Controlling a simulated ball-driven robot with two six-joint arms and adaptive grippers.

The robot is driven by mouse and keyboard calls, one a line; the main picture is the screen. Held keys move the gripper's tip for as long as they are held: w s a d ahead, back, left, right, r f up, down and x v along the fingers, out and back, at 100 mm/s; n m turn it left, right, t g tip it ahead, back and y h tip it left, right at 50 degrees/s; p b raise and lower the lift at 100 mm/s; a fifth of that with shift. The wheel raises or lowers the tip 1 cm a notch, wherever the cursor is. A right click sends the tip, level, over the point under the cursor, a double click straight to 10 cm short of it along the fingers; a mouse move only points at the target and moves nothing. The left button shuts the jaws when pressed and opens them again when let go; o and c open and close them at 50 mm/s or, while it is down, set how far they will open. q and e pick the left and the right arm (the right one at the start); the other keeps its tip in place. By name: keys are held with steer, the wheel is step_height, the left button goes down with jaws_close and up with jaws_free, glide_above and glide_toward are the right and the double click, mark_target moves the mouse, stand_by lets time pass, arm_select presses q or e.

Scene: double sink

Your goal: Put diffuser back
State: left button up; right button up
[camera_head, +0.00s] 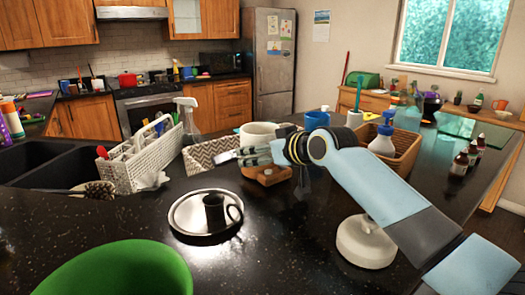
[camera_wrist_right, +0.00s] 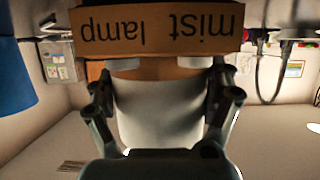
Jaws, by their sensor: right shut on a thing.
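My right gripper (camera_head: 240,156) reaches left over the counter. It is shut on the diffuser, a white rounded body (camera_wrist_right: 160,112) that fills the space between its fingers (camera_wrist_right: 162,78) in the right wrist view. I cannot tell whether the white body touches the block. My left gripper is not in view.
A white caddy (camera_head: 150,160) and spray bottle (camera_head: 187,117) stand left. A basket (camera_head: 407,147) with a bottle stands right. A white round object (camera_head: 365,243) sits beneath my right arm.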

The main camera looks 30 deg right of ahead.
steer(key=o, duration=1.1)
steer(key=shift+f, duration=0.15)
steer(key=shift+o, duration=1.4)
steer(key=shift+r, duration=0.25)
steer(key=shift+s+d, duration=0.1)
steer(key=shift+s, duration=0.3)
steer(key=v, duration=1.1)
steer(key=shift+r+b, duration=0.2)
steer(key=shift+b, duration=0.1)
